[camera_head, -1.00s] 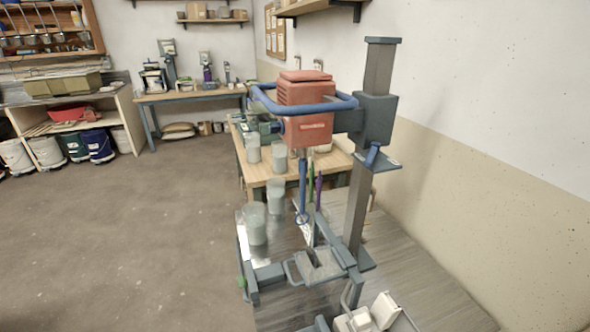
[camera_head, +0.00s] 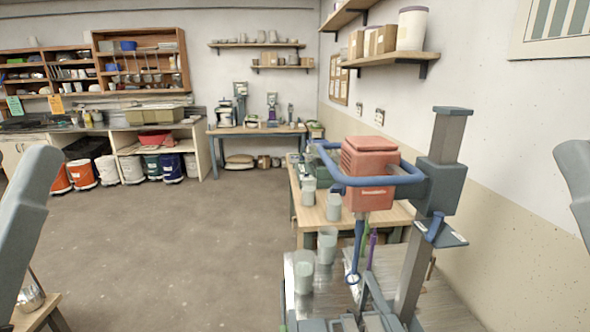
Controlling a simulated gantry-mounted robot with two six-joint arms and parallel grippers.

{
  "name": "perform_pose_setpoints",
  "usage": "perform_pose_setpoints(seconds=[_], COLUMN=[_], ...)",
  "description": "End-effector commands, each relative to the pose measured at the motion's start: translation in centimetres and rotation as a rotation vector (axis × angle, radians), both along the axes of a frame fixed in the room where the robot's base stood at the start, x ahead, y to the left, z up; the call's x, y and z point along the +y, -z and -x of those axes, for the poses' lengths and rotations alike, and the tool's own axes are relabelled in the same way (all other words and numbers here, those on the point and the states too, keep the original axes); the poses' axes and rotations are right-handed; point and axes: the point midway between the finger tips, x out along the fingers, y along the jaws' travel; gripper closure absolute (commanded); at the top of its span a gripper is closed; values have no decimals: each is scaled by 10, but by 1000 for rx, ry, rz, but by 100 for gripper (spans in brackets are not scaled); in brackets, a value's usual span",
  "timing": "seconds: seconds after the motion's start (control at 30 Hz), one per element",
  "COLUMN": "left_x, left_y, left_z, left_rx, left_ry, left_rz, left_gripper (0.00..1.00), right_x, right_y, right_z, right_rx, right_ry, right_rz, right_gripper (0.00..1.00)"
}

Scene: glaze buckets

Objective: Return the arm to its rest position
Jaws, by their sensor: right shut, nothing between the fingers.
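A part of my left arm (camera_head: 24,225) shows at the left edge of the head view, and a small part of my right arm (camera_head: 575,190) shows at the right edge. No fingers of either gripper can be made out; both lie outside the picture. Nothing held by them shows.
A mixer with a red motor head (camera_head: 368,175) on a grey post (camera_head: 415,265) stands on the bench at lower right. Cloudy cups (camera_head: 303,272) stand beside it. A wooden table (camera_head: 390,215) is behind. Buckets (camera_head: 82,174) stand at the back left; open floor (camera_head: 190,255) lies between.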

Motion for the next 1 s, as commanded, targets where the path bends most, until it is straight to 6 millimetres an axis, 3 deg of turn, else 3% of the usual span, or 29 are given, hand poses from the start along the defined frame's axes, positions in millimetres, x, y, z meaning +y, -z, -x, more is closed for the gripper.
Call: perform_pose_setpoints(seconds=[0.03, 0.17, 0.6, 0.7, 0.8, 1.0], left_x=[0, 0, 0, 0, 0, 0], left_y=[-51, -107, -322, -355, -371, -372], left_z=[2, 2, 2, 2, 2, 2], left_rx=[-8, -10, -9, -9, -9, -8], left_ry=[0, 0, 0, 0, 0, 0], left_rz=[0, 1, 1, 1, 1, 0], left_gripper=[50, 50, 50, 50, 50, 50], right_x=[0, 0, 0, 0, 0, 0], right_y=[-50, -104, -319, -352, -368, -369], right_z=[1, 0, -1, -1, -1, -1], right_rx=[-4, -3, -1, 0, 0, 0], right_ry=[1, 2, 2, 2, 2, 2], right_rz=[2, 3, 5, 5, 5, 5], right_gripper=[100, 100, 100, 100, 100, 100])
